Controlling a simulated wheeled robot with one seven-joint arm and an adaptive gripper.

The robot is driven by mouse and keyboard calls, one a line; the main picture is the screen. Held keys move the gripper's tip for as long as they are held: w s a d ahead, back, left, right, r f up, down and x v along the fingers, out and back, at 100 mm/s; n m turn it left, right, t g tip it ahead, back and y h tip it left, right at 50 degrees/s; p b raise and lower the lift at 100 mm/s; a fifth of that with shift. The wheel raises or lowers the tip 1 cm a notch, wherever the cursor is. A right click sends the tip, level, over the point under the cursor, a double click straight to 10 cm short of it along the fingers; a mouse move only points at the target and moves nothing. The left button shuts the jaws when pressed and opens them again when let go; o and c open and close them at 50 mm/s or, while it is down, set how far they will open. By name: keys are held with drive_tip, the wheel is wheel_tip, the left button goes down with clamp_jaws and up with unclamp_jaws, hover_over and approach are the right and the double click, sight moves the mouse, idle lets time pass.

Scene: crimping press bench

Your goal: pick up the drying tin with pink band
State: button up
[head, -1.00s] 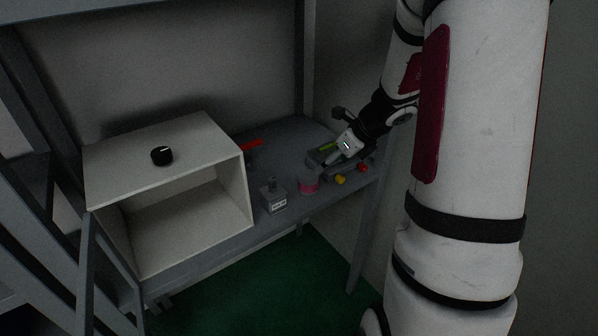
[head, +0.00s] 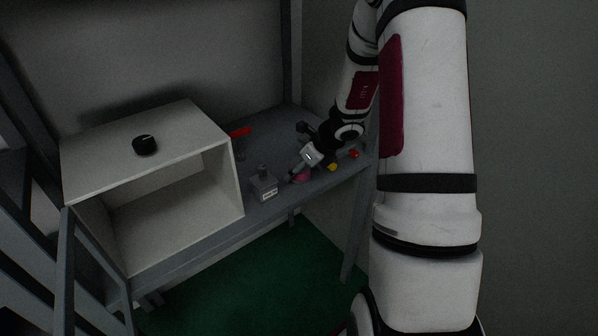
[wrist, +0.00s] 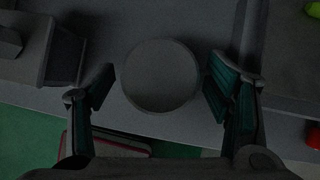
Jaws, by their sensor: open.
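The drying tin with pink band (head: 302,177) stands on the bench near its front edge, partly hidden by my gripper in the head view. In the wrist view its round grey top (wrist: 160,76) lies between my open fingers. My gripper (wrist: 158,88) has one finger on each side of the tin, with a small gap at the left and a narrower one at the right. The pink band does not show in the wrist view.
A grey labelled block (head: 264,187) stands just left of the tin. A white open box (head: 232,178) with a black knob (head: 145,145) is further left. A yellow piece (head: 333,167) and a red piece (head: 354,154) lie to the right. A red-handled tool (head: 240,132) lies behind.

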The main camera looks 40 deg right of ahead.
drive_tip(key=shift+w+f, duration=0.3)
drive_tip(key=shift+f, duration=0.15)
drive_tip(key=c, duration=1.3)
drive_tip(key=shift+r, duration=0.15)
